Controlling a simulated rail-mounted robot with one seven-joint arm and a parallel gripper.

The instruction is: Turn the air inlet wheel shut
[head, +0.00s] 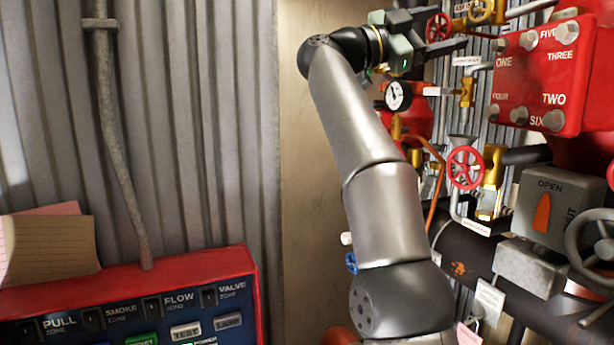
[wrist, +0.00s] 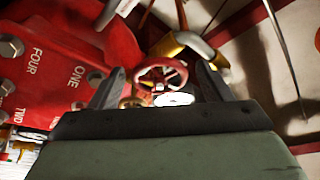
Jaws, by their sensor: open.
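A small red handwheel (head: 438,28) stands at the top of the valve group in the head view. In the wrist view this red wheel (wrist: 162,80) shows between the two fingers of my gripper (wrist: 160,76), its rim apart from both. My gripper (head: 446,32) is open, with its fingers pointing right at the wheel in the head view. I cannot tell how deep the fingers reach around the rim. Another red handwheel (head: 465,168) sits lower down on the pipework. The small labels are too blurred to tell which wheel is the air inlet.
A red box (head: 541,80) with numbered bolts is close beside my gripper. A pressure gauge (head: 398,96) and brass fittings lie below it. An OPEN-marked grey box (head: 556,205) and a grey wheel (head: 590,250) are at lower right. A red control panel (head: 130,290) is at lower left.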

